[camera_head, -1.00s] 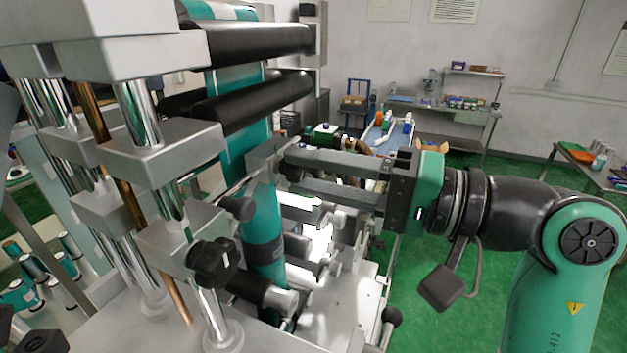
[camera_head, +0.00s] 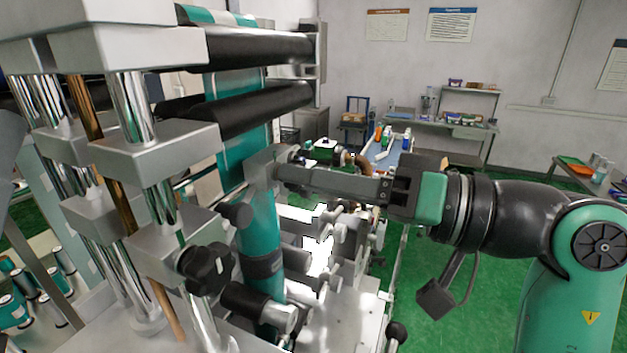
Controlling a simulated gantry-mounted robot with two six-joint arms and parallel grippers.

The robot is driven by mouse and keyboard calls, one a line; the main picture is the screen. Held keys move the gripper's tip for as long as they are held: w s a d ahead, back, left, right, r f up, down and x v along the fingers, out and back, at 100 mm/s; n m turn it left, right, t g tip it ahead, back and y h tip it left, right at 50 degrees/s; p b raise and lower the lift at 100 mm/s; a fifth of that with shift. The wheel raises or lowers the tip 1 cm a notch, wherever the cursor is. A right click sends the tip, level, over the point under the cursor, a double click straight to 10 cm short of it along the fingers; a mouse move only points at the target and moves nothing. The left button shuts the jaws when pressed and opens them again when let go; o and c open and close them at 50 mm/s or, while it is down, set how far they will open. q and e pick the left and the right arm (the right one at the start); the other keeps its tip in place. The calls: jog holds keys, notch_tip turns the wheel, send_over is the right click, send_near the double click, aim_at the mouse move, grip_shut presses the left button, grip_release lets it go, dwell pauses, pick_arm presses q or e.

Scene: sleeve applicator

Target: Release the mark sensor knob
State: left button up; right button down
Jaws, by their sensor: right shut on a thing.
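My right gripper (camera_head: 284,170) reaches in from the right, with its fingers pointing left at a grey sensor block (camera_head: 262,166) beside the teal sleeve web. It is shut on a small knob at the right side of this block. The fingers hide most of the knob, so its exact seating cannot be told. The fingers are seen nearly edge-on, one covering the other. My left gripper is not in view.
Black rollers (camera_head: 258,108) and the teal web (camera_head: 258,228) stand just left of the gripper. Steel posts with clamp blocks and a black star knob (camera_head: 205,268) fill the left. A workbench (camera_head: 440,125) stands far behind. Green floor lies open at right.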

dwell(0.4)
jog(key=c, duration=0.5)
grip_release()
jog(key=b+v, duration=0.1)
jog(key=v, duration=1)
jog(key=shift+s+d+b, duration=0.2)
jog(key=shift+d+b, duration=0.1)
jog(key=shift+b, duration=0.05)
jog(key=shift+r, duration=0.15)
